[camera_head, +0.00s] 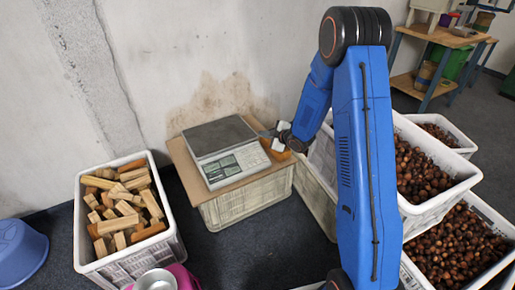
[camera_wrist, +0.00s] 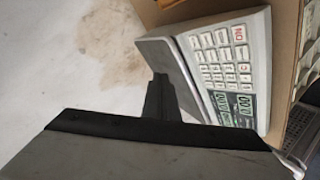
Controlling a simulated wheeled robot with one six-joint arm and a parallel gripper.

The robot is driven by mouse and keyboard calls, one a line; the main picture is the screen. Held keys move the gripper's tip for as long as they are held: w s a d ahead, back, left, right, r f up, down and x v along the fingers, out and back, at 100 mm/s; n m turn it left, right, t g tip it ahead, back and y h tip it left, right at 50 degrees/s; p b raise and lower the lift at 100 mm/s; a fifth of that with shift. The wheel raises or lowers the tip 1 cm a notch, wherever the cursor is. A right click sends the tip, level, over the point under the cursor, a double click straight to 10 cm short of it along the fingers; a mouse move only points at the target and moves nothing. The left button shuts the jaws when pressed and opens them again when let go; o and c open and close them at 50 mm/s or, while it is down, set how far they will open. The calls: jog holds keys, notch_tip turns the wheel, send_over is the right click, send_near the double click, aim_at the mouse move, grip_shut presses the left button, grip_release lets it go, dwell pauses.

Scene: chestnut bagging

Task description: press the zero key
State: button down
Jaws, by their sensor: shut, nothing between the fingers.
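The scale (camera_head: 221,137) has a dark grey weighing plate and a pale front panel with green displays (camera_head: 222,166) and a keypad (camera_head: 251,157). It stands on a brown board over a light crate. In the wrist view the scale's panel (camera_wrist: 262,60) shows turned, with rows of white keys (camera_wrist: 222,58), one red-marked key (camera_wrist: 239,33) and green displays (camera_wrist: 238,106). The key labels are too small for me to tell which is zero. My gripper (camera_head: 265,133) is shut and empty at the scale's right back side. Its dark fingers (camera_wrist: 160,80) show before the plate's edge, apart from the keys.
A crate of wooden blocks (camera_head: 82,220) stands left of the scale. Crates of chestnuts (camera_head: 424,170) stand at the right. A stained wall (camera_head: 160,60) is behind the scale. A blue tub (camera_head: 20,250) is at far left, and a shelf (camera_head: 432,38) at back right.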

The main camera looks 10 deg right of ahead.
jog(key=shift+w+a+f, duration=0.15)
jog(key=shift+w+f, duration=0.25)
jog(key=shift+f, duration=0.9)
jog(key=shift+w+a+f, duration=0.1)
jog(key=shift+w+f, duration=0.3)
jog(key=shift+f, duration=0.9)
jog(key=shift+w+a+f, duration=0.15)
jog(key=shift+w+f, duration=0.25)
jog(key=shift+f, duration=0.9)
jog(key=shift+w+a+f, duration=0.1)
jog(key=shift+w+f, duration=0.15)
jog(key=shift+f, duration=0.45)
jog(key=shift+s+r, duration=0.25)
jog(key=shift+r, duration=0.45)
jog(key=shift+s+d+r, duration=0.1)
jog(key=shift+s+r, duration=0.15)
jog(key=shift+r, duration=0.55)
jog(key=shift+s+d+r, duration=0.15)
jog(key=shift+s+r, duration=0.1)
jog(key=shift+r, duration=0.55)
jog(key=shift+s+d+r, duration=0.1)
jog(key=shift+s+r, duration=0.15)
jog(key=shift+r, duration=0.55)
